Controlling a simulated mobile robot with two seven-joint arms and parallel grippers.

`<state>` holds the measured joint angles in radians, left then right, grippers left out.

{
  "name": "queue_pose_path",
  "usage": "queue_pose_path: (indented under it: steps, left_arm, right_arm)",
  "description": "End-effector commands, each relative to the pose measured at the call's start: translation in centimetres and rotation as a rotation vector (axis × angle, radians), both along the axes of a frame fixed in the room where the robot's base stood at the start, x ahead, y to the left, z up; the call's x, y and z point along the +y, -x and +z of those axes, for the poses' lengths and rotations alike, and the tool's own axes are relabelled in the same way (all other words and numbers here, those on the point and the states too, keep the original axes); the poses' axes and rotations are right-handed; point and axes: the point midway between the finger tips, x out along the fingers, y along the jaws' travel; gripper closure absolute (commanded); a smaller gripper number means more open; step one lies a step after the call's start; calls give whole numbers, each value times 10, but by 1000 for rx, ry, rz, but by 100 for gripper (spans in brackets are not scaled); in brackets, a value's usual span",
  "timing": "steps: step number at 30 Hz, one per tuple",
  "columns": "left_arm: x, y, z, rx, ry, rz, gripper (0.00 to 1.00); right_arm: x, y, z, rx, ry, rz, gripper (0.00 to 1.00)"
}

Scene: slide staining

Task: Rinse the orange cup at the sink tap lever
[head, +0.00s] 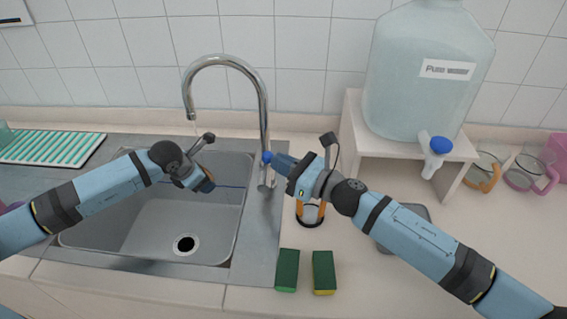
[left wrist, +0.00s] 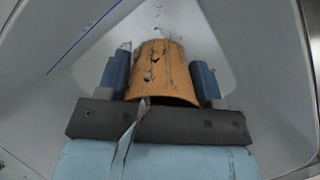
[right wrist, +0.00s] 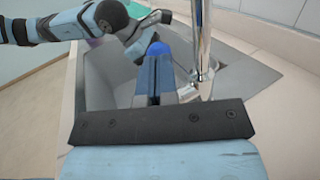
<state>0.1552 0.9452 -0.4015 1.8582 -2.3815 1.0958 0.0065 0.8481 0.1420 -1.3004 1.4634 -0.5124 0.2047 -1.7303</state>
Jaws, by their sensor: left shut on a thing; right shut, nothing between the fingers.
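The orange cup (left wrist: 160,72) is between the fingers of my left gripper (left wrist: 160,88), which is shut on it. In the head view my left gripper (head: 205,184) is over the sink basin (head: 160,218), below the tap spout (head: 187,112), and mostly hides the cup. A faint pale streak shows under the spout, and clear, water-like streaks cross the cup in the left wrist view. My right gripper (head: 277,161) is shut and empty, its tips at the blue-ended tap lever (head: 267,157). The lever's blue end (right wrist: 157,48) shows at the fingertips; contact is unclear.
Two green-and-yellow sponges (head: 287,270) lie on the front counter. An orange-sided holder with a dark ring (head: 310,214) stands partly behind my right gripper. A water jug (head: 425,70) sits on a white stand, with glass mugs (head: 530,172) to its right. A striped green rack (head: 52,147) is left.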

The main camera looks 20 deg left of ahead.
Motion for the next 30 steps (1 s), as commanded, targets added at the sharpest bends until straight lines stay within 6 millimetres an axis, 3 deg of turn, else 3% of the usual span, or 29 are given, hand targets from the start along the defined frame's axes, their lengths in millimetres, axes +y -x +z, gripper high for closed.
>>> queue_pose_path:
  steps: [7,19,23,30]
  left_arm:
    - [0,0,0,0,0,0,64]
    - [0,0,0,0,0,0,64]
    - [0,0,0,0,0,0,64]
    - [0,0,0,0,0,0,64]
  right_arm:
    - [15,5,6,1,-1,0,100]
    - [12,6,7,1,-2,1,100]
    - [-4,8,6,1,-1,-1,100]
    - [-59,16,7,0,0,-3,100]
